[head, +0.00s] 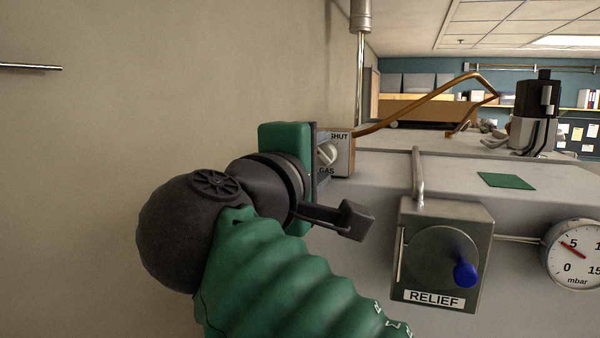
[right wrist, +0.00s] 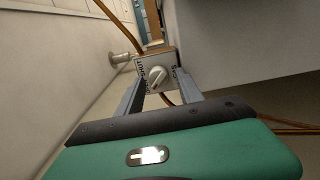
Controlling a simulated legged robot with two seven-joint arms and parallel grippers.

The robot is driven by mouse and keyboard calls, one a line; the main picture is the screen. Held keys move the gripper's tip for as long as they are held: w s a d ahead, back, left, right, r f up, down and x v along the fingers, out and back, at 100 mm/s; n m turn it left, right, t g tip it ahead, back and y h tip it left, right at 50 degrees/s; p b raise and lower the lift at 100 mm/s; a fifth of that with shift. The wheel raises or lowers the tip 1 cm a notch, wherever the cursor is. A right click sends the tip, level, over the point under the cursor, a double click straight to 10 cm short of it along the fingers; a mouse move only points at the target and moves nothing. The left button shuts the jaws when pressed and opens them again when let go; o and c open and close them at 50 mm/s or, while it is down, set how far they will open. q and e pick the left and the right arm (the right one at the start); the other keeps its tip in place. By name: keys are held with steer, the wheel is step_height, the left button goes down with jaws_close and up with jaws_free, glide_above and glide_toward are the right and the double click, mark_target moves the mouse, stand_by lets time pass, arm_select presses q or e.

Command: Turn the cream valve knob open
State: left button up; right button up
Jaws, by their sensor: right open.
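The cream valve knob (right wrist: 157,78) sits on the face of a small box (right wrist: 155,62) with a white, lettered plate. In the head view the knob (head: 328,152) shows partly beside my right gripper (head: 320,160), and the box (head: 343,155) carries the words SHUT and GAS. My right gripper (right wrist: 158,82) is open and faces the knob. Its two fingers stand one on each side of the knob in the wrist view. I cannot tell whether they touch it. The knob's ridge is slanted. My left gripper is not in view.
A copper pipe (head: 425,104) rises from the valve box. A RELIEF box (head: 444,250) with a blue-handled dial and a mbar gauge (head: 577,254) are at the lower right. A plain wall (head: 120,120) is close on the left. A green mat (head: 506,181) lies on the grey surface.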

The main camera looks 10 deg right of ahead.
steer(key=a+b+v, duration=0.1)
steer(key=b+v, duration=0.2)
steer(key=v, duration=1.4)
steer(key=w+f+n+g+y+b, duration=0.1)
steer(key=w+f+g+y+b, duration=0.3)
steer(key=f, duration=1)
steer(key=w+d+f+n+t+h+b, duration=0.15)
steer(key=w+f, duration=0.55)
steer(key=f, duration=0.7)
steer(key=w+f+n+g+y+b, duration=0.15)
steer(key=w+f+b, duration=0.3)
steer(key=f, duration=0.85)
steer(key=s+d+f+m+g+y+b, duration=0.1)
steer(key=s+d+f+m+g+b, duration=0.15)
steer(key=f, duration=0.85)
steer(key=s+d+f+m+g+y+b, duration=0.1)
steer(key=d+f+g+y+b, duration=0.2)
steer(key=f, duration=0.8)
steer(key=s+d+f+m+g+b, duration=0.1)
steer(key=s+d+f+m, duration=0.2)
steer(key=f, duration=0.5)
steer(key=s+d+f+m+g+y+b, duration=0.1)
steer(key=s+d+f+m+b, duration=0.1)
steer(key=s+f+m, duration=0.3)
steer(key=s+d+f+m+g+y+b, duration=0.1)
steer(key=s+d+f+m, duration=0.3)
steer(key=f, duration=0.6)
steer(key=shift+s+f+b, duration=0.35)
steer(key=shift+f+b, duration=0.05)
